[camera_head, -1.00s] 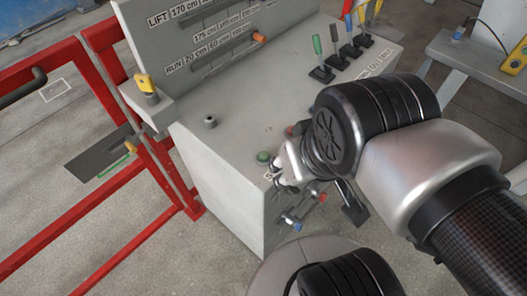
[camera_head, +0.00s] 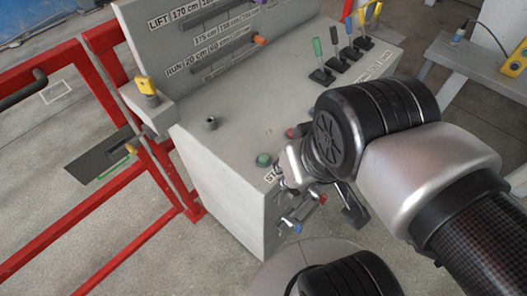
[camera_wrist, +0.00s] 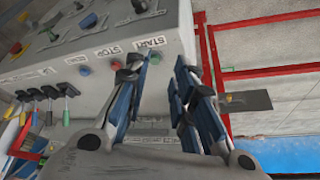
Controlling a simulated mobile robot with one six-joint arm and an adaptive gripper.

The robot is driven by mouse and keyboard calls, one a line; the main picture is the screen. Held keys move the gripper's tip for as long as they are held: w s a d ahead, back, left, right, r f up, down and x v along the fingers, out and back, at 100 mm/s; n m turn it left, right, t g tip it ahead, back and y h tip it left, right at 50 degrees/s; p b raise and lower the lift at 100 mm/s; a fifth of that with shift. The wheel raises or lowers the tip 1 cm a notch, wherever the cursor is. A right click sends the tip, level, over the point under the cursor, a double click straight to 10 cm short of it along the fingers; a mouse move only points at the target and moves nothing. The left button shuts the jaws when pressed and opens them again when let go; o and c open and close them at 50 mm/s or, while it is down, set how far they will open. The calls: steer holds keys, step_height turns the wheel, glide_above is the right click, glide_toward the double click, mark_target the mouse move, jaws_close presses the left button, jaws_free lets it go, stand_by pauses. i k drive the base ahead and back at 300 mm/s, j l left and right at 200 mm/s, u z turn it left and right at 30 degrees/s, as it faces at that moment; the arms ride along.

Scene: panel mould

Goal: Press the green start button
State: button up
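The green start button (camera_head: 263,159) sits on the front part of the grey console's top, with a partly covered label just below it. In the wrist view the green button (camera_wrist: 135,57) is beside the START label (camera_wrist: 150,42), partly hidden by one finger. My gripper (camera_head: 289,205) is near the console's front edge, to the lower right of the button in the head view. In the wrist view my gripper's (camera_wrist: 166,66) two blue-padded fingers are apart with nothing between them. I cannot tell whether a finger touches the button.
The grey console (camera_head: 235,130) carries a red button (camera_wrist: 86,70) by a STOP label (camera_wrist: 108,51), and several coloured levers (camera_head: 343,50) at the back right. A dark peg (camera_head: 211,123) stands left of the green button. A red railing (camera_head: 90,90) runs along the left.

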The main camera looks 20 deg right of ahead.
mark_target(265, 158)
steer(key=j+z, duration=0.95)
steer(key=k+j+z, duration=0.2)
steer(key=j+z, duration=0.25)
steer(key=j, duration=0.15)
